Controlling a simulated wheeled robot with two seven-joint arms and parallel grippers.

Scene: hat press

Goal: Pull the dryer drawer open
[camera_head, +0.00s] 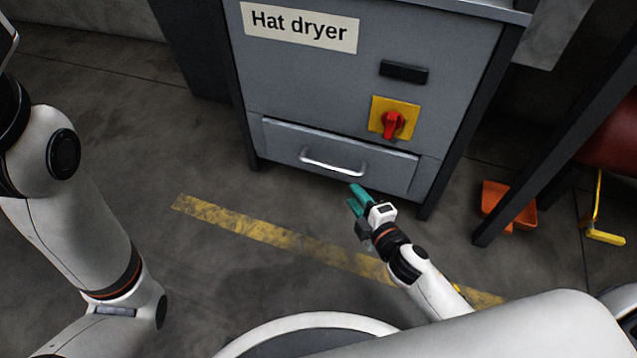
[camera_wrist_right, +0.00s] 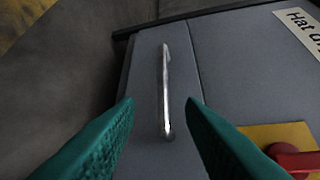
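The dryer drawer (camera_head: 285,144) is a grey panel low on the grey hat dryer (camera_head: 290,75), and it looks shut. Its silver bar handle (camera_head: 333,164) runs across the drawer's middle. My right gripper (camera_head: 357,198) has teal fingers and is just below and to the right of the handle, apart from it. In the right wrist view the handle (camera_wrist_right: 166,95) stands upright between the two spread fingertips (camera_wrist_right: 160,103), and nothing is gripped. My left arm shows at the left of the head view, but its gripper is out of sight.
A red knob (camera_head: 393,124) on a yellow plate and a black block (camera_head: 404,72) sit above the drawer. An orange bin (camera_head: 508,205) and a dark table leg (camera_head: 540,165) stand to the right. The floor before the dryer is clear, with a yellow stripe (camera_head: 260,232).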

